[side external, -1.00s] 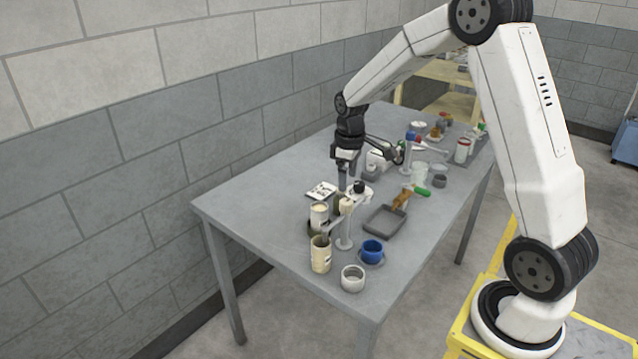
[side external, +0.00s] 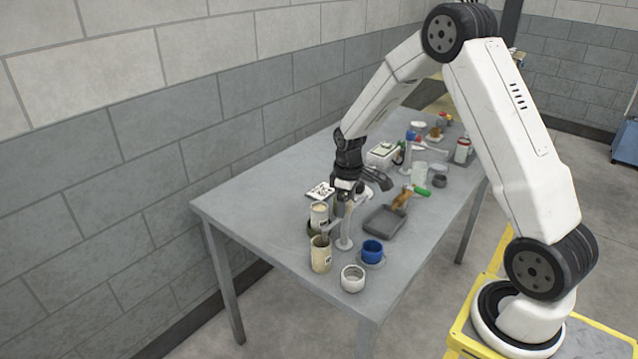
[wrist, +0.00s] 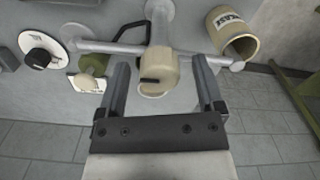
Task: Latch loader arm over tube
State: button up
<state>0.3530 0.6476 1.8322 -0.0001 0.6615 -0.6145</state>
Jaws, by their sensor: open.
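The loader is a pale post (side external: 346,240) on a round foot near the table's front end. In the wrist view, its grey arm (wrist: 110,47) runs sideways, and a cream cylindrical head (wrist: 158,75) with a dark slot shows at the middle. My gripper (wrist: 160,66) is open, with one finger on each side of this head; contact cannot be told. A beige labelled can (wrist: 235,32) stands by the arm's right end. I cannot tell which part is the tube.
A blue cup (side external: 372,250) and a white cup (side external: 353,279) stand at the front. A grey tray (side external: 385,221) lies right of the loader. A white card (side external: 320,191) lies left of my gripper.

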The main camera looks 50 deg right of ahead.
grip_shut()
jog(key=shift+n, duration=0.4)
jog(key=n, duration=0.8)
jog(key=shift+n, duration=0.4)
jog(key=n, duration=0.4)
jog(key=shift+n, duration=2.2)
